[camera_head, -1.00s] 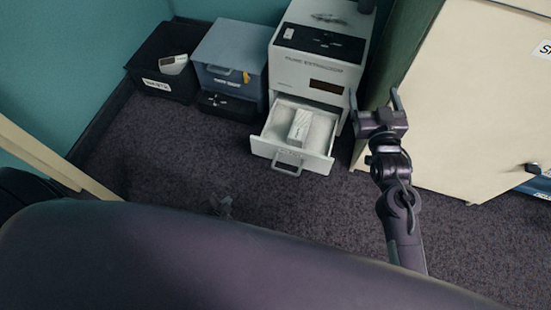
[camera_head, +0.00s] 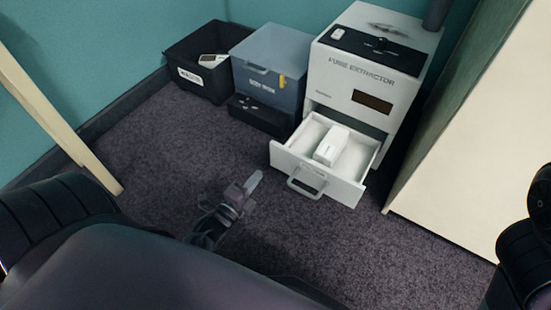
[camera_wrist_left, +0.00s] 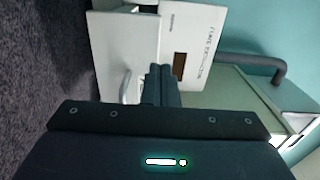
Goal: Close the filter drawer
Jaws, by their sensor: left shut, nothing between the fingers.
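The filter drawer (camera_head: 350,190) is a white drawer low in the white fume extractor (camera_head: 345,85). It is pulled well out, and a white box (camera_head: 331,146) lies inside it. The drawer's grey handle (camera_head: 306,187) is on its front. My left gripper (camera_head: 254,182) is shut and empty, low over the carpet, left of the handle and apart from it. In the left wrist view the shut fingers (camera_wrist_left: 162,84) point toward the extractor (camera_wrist_left: 195,40), with the drawer (camera_wrist_left: 122,50) and handle (camera_wrist_left: 124,86) to their left. My right gripper is out of view.
A blue-grey box (camera_head: 270,65) on a dark base and a black bin (camera_head: 197,80) stand left of the extractor. A cream panel (camera_head: 460,150) stands to the right. A pale wooden leg (camera_head: 50,120) is at the left. Carpet (camera_head: 160,150) before the drawer is clear.

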